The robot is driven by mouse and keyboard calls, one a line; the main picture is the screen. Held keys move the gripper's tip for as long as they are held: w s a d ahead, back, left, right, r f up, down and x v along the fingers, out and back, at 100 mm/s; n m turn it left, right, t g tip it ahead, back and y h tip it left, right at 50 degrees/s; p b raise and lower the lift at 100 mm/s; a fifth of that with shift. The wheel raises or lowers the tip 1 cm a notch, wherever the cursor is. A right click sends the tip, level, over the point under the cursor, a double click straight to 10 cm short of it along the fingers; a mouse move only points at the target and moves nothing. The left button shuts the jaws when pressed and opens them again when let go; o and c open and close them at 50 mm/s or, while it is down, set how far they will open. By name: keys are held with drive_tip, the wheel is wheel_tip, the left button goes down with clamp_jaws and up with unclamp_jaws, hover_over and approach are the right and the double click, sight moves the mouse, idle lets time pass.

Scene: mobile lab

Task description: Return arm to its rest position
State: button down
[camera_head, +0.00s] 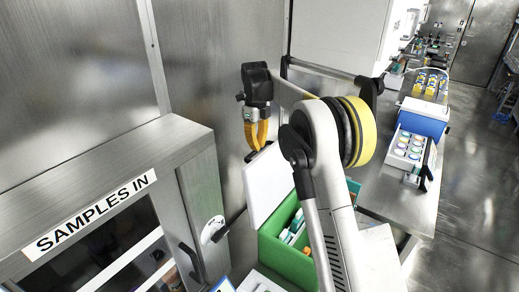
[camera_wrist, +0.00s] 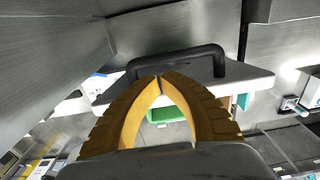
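My gripper (camera_head: 257,150) is at the end of my raised arm, with its yellow fingers pointing down. In the wrist view the two fingertips (camera_wrist: 160,79) meet, and I see nothing held between them. The fingertips are close to the dark handle (camera_wrist: 178,60) of a white lid (camera_wrist: 252,84). I cannot tell whether they touch it. In the head view the white lid (camera_head: 268,185) stands tilted up at the left of a green box (camera_head: 290,262), just below my gripper. My arm hides part of the box.
A metal cabinet labelled "SAMPLES IN" (camera_head: 92,210) stands at the left. A metal wall (camera_head: 215,75) is close behind my gripper. On the bench at the right are a blue box (camera_head: 424,121) and a tray of round lids (camera_head: 398,150). The floor (camera_head: 480,190) at the right is clear.

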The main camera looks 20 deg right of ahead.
wheel_tip(320, 180, up, 10)
drive_tip(key=s+a+f+n+t+b, duration=0.1)
drive_tip(key=s+n+t+b, duration=0.1)
drive_tip(key=s+n+b, duration=0.7)
drive_tip(key=s+a+f+n+t+b, duration=0.2)
drive_tip(key=s+f+n+t+b, duration=0.3)
drive_tip(key=s+f+n+b, duration=0.8)
drive_tip(key=s+f+n, duration=0.6)
drive_tip(key=s+f, duration=0.8)
drive_tip(key=s, duration=0.3)
drive_tip(key=shift+t, duration=0.3)
drive_tip(key=shift+f, duration=0.1)
